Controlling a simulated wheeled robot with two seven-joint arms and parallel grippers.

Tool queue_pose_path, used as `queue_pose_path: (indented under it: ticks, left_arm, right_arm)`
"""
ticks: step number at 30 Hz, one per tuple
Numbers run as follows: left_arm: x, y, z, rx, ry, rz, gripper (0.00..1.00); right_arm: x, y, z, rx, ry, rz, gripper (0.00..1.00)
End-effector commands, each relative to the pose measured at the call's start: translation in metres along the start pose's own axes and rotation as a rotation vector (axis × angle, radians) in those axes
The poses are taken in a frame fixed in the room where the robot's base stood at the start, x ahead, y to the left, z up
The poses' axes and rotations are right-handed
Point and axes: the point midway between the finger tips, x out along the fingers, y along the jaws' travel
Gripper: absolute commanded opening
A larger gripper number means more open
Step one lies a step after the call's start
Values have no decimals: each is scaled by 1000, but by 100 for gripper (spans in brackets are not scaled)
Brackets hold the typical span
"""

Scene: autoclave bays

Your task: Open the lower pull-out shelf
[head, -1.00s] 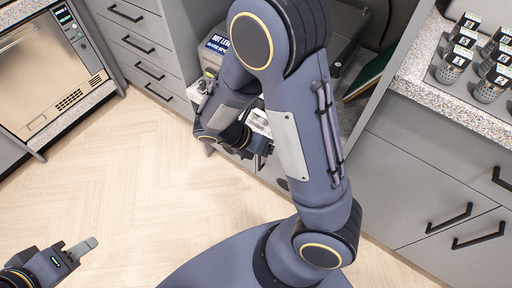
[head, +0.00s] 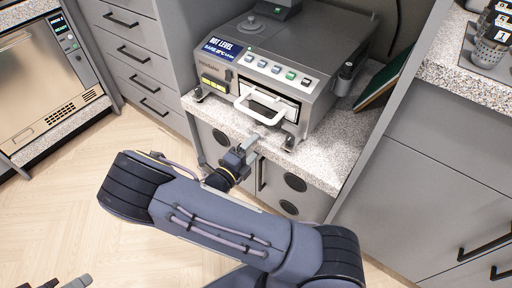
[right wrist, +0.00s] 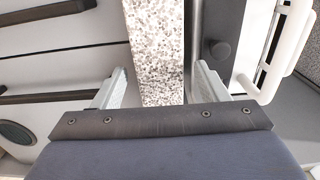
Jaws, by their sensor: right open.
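The lower pull-out shelf appears to be the speckled slab (head: 330,155) under a grey bench device in the middle bay. Its front edge shows clear of my arm on the right and also appears in the right wrist view (right wrist: 155,45). My right gripper (head: 250,143) is at this front edge, below the device's white handle. In the right wrist view its open fingers (right wrist: 157,88) lie on either side of the speckled edge; contact cannot be told. My left gripper (head: 72,283) is only partly seen at the bottom left.
The grey device (head: 290,60) stands on the shelf, its screen reading "NOT LEVEL", with a white handle (head: 265,108) at its front. Below are cabinet doors with round dark vents (head: 295,182). A green board (head: 382,85) leans at the right. Wooden floor is clear at the left.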

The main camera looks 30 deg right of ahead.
Motion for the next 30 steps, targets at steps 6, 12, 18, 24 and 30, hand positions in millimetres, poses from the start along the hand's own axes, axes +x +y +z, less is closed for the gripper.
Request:
queue_pose_path:
  ticks: [6, 12, 18, 24, 30]
  left_arm:
    - [6, -3, 3, 0, 0, 0, 36]
    - [6, -2, 3, 0, 0, 0, 36]
    - [6, -2, 3, 0, 0, 0, 36]
    - [6, -2, 3, 0, 0, 0, 36]
    - [5, -2, 3, 0, 0, 0, 36]
  right_arm:
    - [20, 1, 0, 2, 0, 2, 67]
    - [22, 0, 0, 2, 1, 2, 67]
    - [22, 0, 0, 2, 1, 2, 52]
    - [21, 0, 0, 2, 1, 2, 25]
    - [21, 0, 0, 2, 1, 2, 4]
